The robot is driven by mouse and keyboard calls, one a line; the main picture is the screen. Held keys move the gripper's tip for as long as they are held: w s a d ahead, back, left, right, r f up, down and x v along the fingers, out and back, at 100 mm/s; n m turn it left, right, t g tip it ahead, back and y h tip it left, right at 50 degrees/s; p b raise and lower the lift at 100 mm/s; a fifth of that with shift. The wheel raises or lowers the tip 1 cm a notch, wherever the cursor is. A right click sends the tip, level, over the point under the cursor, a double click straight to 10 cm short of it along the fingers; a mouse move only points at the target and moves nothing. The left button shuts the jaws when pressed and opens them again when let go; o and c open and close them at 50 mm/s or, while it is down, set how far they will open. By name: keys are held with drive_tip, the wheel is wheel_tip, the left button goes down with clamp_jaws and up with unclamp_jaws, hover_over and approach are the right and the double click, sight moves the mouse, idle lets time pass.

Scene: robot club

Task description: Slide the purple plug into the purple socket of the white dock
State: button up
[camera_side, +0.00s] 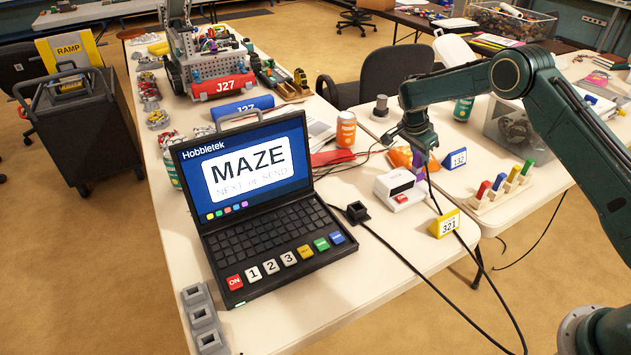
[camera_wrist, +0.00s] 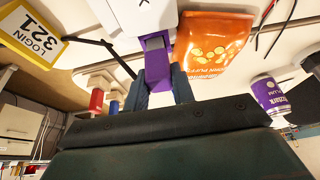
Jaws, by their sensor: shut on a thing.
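The purple plug (camera_wrist: 157,62) is pinched between the two fingers of my gripper (camera_wrist: 161,74) in the wrist view. In the side view the plug (camera_side: 420,159) shows as a small purple patch under my gripper (camera_side: 420,150). The white dock (camera_side: 396,186) stands on the table, just in front of the plug and a little lower in the side view. In the wrist view the dock (camera_wrist: 135,14) is at the top edge, right by the plug's far end. Whether the plug touches or enters it I cannot tell. The purple socket is not clearly visible.
An orange snack bag (camera_side: 401,157) lies close behind the dock. A yellow 321 tag (camera_side: 445,224), a blue 132 tag (camera_side: 455,159) and a wooden peg rack (camera_side: 500,190) stand to the right. Black cables cross the table near the dock. An open laptop (camera_side: 270,215) is to the left.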

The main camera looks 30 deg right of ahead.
drive_tip(key=shift+f, duration=0.7)
idle(0.6)
drive_tip(key=o, duration=1.5)
drive_tip(key=shift+r, duration=0.15)
drive_tip(key=shift+r, duration=3.35)
